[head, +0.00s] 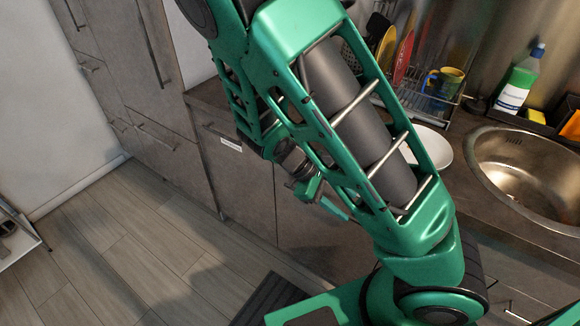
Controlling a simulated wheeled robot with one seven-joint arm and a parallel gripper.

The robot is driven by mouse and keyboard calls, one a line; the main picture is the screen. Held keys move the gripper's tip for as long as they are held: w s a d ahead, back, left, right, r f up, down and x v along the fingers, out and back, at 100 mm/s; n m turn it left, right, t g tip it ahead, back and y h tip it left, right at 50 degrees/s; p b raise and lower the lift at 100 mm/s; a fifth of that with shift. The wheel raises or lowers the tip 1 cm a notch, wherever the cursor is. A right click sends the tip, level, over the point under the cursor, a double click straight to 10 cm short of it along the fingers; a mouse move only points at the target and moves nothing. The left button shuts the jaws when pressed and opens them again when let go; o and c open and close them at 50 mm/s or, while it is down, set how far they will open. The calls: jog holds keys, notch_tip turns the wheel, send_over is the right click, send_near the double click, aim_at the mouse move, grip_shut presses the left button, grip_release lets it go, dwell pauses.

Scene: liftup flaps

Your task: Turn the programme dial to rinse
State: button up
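No programme dial can be made out in the head view; my green arm covers much of the middle. A grey front under the counter carries a small white label (231,144), left of my arm's end. My gripper (322,198) shows only in part, low behind the arm link, in front of the grey cabinet fronts. Its fingers are too small and too covered to tell whether they are open or shut. I cannot tell whether it touches the front.
A round steel sink (525,165) is set in the counter at the right. A white plate (431,148), a dish rack with a mug (443,84) and a green-and-white bottle (518,82) stand near it. Wooden floor (140,255) is open at the lower left; a dark mat (268,297) lies at the bottom.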

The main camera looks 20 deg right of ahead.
jog(key=w+a+n+t+h, duration=0.3)
jog(key=w+a+n+t, duration=0.3)
jog(key=a+n+t, duration=0.2)
jog(key=w+a+n+t+h, duration=0.3)
jog(key=w+a+n+t, duration=0.2)
jog(key=a+n+t, duration=0.35)
jog(key=shift+m+g, duration=0.35)
jog(key=shift+g, duration=0.1)
jog(key=x, duration=1)
jog(key=shift+w+f, duration=0.25)
jog(key=shift+c, duration=0.6)
jog(key=c, duration=0.9)
jog(key=shift+d, duration=0.2)
jog(key=shift+a, duration=0.15)
